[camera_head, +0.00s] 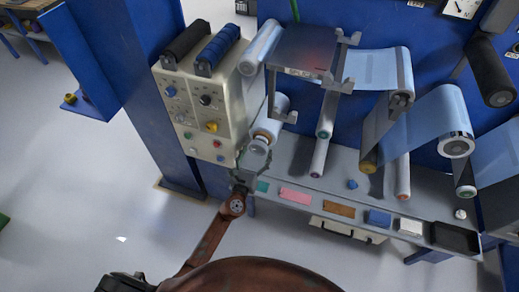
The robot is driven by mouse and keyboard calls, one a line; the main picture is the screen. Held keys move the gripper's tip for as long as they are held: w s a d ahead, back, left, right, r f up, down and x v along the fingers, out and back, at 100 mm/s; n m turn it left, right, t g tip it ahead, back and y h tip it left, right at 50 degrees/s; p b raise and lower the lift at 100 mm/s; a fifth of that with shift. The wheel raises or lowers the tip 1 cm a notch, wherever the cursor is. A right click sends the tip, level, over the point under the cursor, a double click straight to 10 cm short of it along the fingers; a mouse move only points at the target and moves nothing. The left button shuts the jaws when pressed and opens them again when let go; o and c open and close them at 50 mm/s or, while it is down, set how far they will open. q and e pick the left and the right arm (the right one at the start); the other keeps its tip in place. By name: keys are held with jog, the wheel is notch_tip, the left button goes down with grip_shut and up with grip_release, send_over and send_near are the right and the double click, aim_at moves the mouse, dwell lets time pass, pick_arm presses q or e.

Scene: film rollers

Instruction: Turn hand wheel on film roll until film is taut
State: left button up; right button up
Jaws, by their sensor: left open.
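Translucent bluish film (372,70) runs over several rollers on the blue machine, and a wider stretch hangs near the film roll with a white-ringed end (456,146) at the right. At the left end of the grey bench, a pale round knob-like part, which looks like the hand wheel (258,144), sits at the end of a film-covered roller (270,122). My left gripper (250,160) is open, just below and close against this part. Whether its fingers touch the wheel or are around it is too small to tell. My right gripper is out of view.
A beige control box (203,112) with knobs and two dark rollers on top stands left of the wheel. The grey bench (330,188) has colored labels and a black tray (455,238) along its front. A blue post rises at left. The floor in front is clear.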

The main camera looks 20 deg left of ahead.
pick_arm(q)
jog(key=shift+w, duration=1.15)
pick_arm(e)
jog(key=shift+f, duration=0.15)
pick_arm(q)
jog(key=shift+c, duration=0.7)
